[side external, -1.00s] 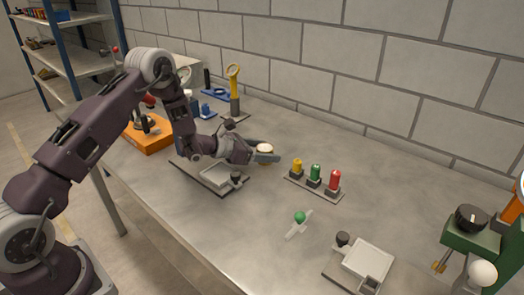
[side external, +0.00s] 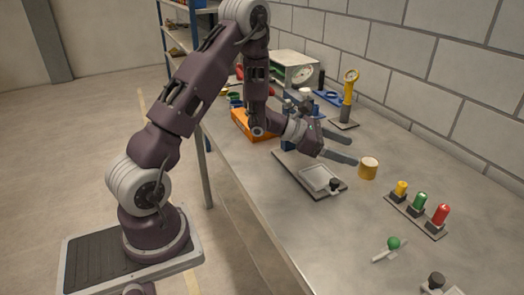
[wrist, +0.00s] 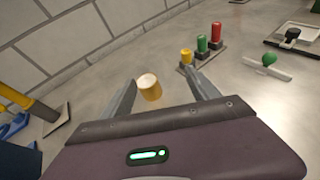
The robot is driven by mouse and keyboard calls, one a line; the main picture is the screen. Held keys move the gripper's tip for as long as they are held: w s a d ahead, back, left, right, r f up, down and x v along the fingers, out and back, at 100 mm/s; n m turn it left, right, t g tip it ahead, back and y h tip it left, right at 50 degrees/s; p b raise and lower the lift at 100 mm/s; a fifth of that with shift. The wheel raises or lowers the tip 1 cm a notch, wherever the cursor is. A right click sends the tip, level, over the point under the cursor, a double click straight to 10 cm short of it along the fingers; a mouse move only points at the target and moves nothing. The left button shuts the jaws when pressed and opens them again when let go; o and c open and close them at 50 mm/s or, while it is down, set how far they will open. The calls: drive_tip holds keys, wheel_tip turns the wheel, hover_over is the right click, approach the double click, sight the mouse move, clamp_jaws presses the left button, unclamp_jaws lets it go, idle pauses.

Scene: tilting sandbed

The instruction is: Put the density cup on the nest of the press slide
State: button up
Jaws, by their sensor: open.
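A yellow cup with a pale top, which I take as the density cup (side external: 368,169), stands upright on the table. It also shows in the wrist view (wrist: 150,88). My gripper (side external: 354,150) is open and empty. In the side view its fingertips end short of the cup, to its upper left. In the wrist view the cup appears between the two fingers. A grey plate with a raised square tray and black knob (side external: 319,178) lies left of the cup, below my gripper. I cannot tell whether this is the press slide; no nest is clearly identifiable.
A rack of yellow, green and red pegs (side external: 419,207) stands right of the cup. A green-knobbed lever (side external: 392,243) lies nearer the front. A yellow ring-topped post (side external: 349,92) and an orange-based device (side external: 254,124) stand behind. The table around the cup is clear.

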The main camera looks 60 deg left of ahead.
drive_tip(key=s+d+r+m+g+h, duration=0.3)
drive_tip(key=s+d+r+m, duration=0.1)
drive_tip(key=d+r+m, duration=0.25)
drive_tip(key=s+d+r+m+g+h, duration=0.2)
drive_tip(key=s+d+r+m, duration=0.3)
drive_tip(key=d+r, duration=0.25)
drive_tip(key=s+d+r+m+g+y, duration=0.1)
drive_tip(key=s+d+r+m+g, duration=0.1)
drive_tip(key=s+d+m+g, duration=0.5)
drive_tip(key=s+a+f+m+t+y, duration=0.1)
drive_tip(key=s+a+m+y, duration=0.1)
drive_tip(key=s, duration=0.5)
drive_tip(key=s+a+m+t+y, duration=0.1)
drive_tip(key=s+a+m+y, duration=0.1)
drive_tip(key=s, duration=0.5)
drive_tip(key=shift+a+f+m+y, duration=0.15)
drive_tip(key=shift+f+m+y, duration=0.2)
drive_tip(key=shift+m+y, duration=0.7)
drive_tip(key=shift+o, duration=0.4)
drive_tip(key=s+a+m+t+y, duration=0.3)
drive_tip(key=s+a+m+y, duration=0.1)
drive_tip(key=a, duration=0.4)
drive_tip(key=shift+f+m+t, duration=0.15)
drive_tip(key=shift+m+t, duration=0.15)
drive_tip(key=shift+m, duration=0.1)
drive_tip(key=shift+y, duration=0.25)
